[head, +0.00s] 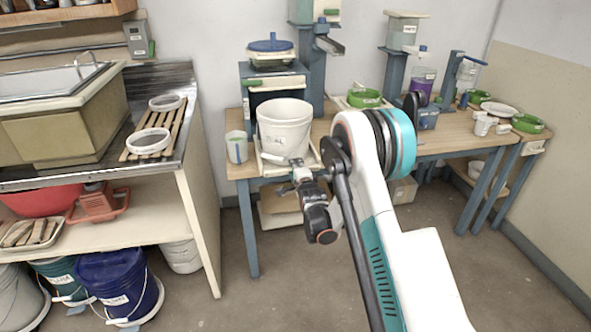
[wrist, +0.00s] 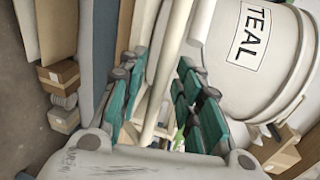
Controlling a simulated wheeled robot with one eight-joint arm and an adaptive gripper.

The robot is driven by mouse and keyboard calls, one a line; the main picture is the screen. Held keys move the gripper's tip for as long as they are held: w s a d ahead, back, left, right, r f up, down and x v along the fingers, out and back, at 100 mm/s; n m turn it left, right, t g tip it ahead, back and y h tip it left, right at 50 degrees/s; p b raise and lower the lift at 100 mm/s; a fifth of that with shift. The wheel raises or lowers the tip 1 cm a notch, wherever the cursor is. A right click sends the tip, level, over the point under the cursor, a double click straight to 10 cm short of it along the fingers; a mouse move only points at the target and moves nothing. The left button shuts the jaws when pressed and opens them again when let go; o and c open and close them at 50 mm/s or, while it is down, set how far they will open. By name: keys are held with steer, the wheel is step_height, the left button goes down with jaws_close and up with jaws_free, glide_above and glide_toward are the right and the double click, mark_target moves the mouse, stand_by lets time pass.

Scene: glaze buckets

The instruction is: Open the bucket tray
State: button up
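The white bucket (head: 284,128) stands upright on a pale tray (head: 268,168) at the front edge of the wooden table in the head view. In the wrist view the bucket (wrist: 262,75) bears a label reading TEAL. My gripper (head: 299,172) is at the tray's front, just below the bucket. In the wrist view its teal-padded fingers (wrist: 160,72) are spread apart, with a pale bar (wrist: 170,60) running between them. The bar looks like part of the tray's front; contact with the pads cannot be made out.
A white cup (head: 236,147) stands left of the tray. A blue-lidded container on a stand (head: 270,50) is behind the bucket. A shelf unit with a sink (head: 60,120) is at left. Cardboard boxes (wrist: 60,75) lie below the table. The floor in front is clear.

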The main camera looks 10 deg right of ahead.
steer(key=s+r, duration=0.2)
steer(key=s, duration=0.9)
steer(key=shift+s+r, duration=0.15)
steer(key=shift+s, duration=0.25)
steer(key=shift+r, duration=0.1)
steer(key=s+r+n+g, duration=0.4)
steer(key=s+r+n, duration=0.4)
steer(key=s+r, duration=0.7)
steer(key=s+r+n+g, duration=0.1)
steer(key=s+n+g, duration=0.3)
steer(key=s, duration=2.2)
steer(key=n, duration=0.6)
steer(key=shift+s+g, duration=0.35)
steer(key=shift+g, duration=0.05)
